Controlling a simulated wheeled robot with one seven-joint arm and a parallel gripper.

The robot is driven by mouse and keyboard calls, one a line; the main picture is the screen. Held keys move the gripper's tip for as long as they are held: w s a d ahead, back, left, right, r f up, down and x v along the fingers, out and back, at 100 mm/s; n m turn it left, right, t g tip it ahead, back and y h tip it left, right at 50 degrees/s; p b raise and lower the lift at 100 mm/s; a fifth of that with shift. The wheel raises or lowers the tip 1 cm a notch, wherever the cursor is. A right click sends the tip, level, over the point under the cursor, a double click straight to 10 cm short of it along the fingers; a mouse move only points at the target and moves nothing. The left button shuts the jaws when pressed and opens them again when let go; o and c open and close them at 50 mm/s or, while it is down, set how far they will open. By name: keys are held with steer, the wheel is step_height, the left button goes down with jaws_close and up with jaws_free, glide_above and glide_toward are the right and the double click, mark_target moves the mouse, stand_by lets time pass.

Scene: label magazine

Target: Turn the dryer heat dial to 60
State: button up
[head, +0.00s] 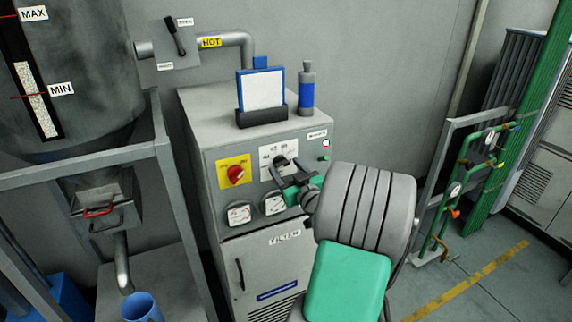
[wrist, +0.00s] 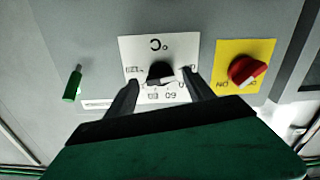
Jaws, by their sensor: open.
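The dryer heat dial is a black knob on a white plate on the cabinet front; it shows in the head view (head: 280,160) and, upside down, in the wrist view (wrist: 160,71). The plate (wrist: 146,46) carries °C and several numbers, with 60 readable below the knob in the wrist view. My gripper (head: 290,182) is at the dial. In the wrist view its open fingers (wrist: 161,78) stand on either side of the knob; I cannot tell whether they touch it. The knob's exact pointer setting is too small to read.
A red switch on a yellow plate (head: 235,174) sits left of the dial, with two gauges (head: 239,214) below. A small green part (wrist: 73,83) is on the panel's other side. A blue-framed holder (head: 262,92) and a blue bottle (head: 306,90) stand on the cabinet top.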

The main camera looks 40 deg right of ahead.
steer(key=shift+w, duration=0.2)
jaws_close()
stand_by(0.6)
